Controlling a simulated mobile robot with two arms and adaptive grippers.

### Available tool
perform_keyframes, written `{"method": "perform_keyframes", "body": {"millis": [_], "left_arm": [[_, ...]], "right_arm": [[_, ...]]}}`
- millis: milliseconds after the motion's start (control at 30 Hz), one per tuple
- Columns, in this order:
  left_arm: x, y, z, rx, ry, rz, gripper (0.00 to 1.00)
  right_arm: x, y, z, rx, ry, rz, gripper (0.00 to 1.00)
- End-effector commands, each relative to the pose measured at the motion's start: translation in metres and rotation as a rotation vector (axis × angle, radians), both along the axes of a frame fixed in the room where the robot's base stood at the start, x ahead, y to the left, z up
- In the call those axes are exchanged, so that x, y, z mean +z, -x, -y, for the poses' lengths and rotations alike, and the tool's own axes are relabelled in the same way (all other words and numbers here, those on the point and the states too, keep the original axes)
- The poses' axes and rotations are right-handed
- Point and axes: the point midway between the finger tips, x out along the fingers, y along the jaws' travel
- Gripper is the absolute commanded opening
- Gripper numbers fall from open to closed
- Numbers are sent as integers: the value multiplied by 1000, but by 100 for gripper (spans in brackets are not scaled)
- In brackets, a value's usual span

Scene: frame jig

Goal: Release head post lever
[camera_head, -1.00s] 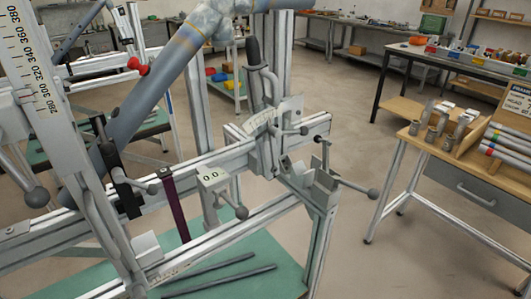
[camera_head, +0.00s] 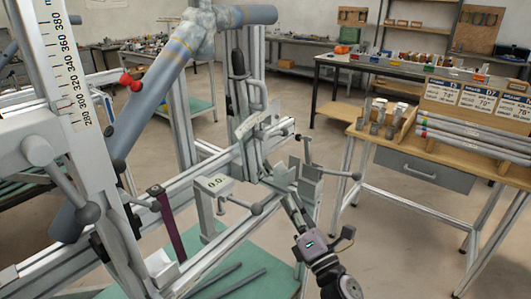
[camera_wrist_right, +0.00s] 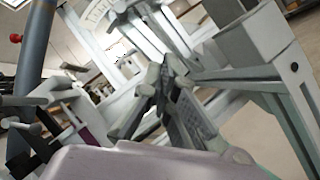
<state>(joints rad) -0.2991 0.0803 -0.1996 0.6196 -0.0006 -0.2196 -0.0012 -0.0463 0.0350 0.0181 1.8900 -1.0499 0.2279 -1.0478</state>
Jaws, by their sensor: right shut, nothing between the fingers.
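The jig's scaled post (camera_head: 62,85), marked 280 to 380, stands at the left of the head view. A ball-knob lever (camera_head: 88,212) projects from its lower part. I cannot tell from the pictures which one is the head post lever. My right gripper (camera_head: 292,207) is shut and empty, just below the jig's right-end clamp block (camera_head: 308,181). Its closed fingers also show in the right wrist view (camera_wrist_right: 168,92). My left gripper is out of view.
A blue-grey frame tube (camera_head: 150,98) slants across the jig. A purple strap-like bar (camera_head: 172,228) hangs from the rail. A wooden-topped bench (camera_head: 400,144) with tubes and cards stands at the right. The floor between jig and bench is clear.

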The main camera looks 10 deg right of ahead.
Motion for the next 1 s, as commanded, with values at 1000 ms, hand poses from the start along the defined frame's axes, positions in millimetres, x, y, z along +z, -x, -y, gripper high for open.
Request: {"method": "perform_keyframes", "body": {"millis": [1000], "left_arm": [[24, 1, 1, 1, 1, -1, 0]], "right_arm": [[59, -75, -19, -15, 55, 54, 0]]}}
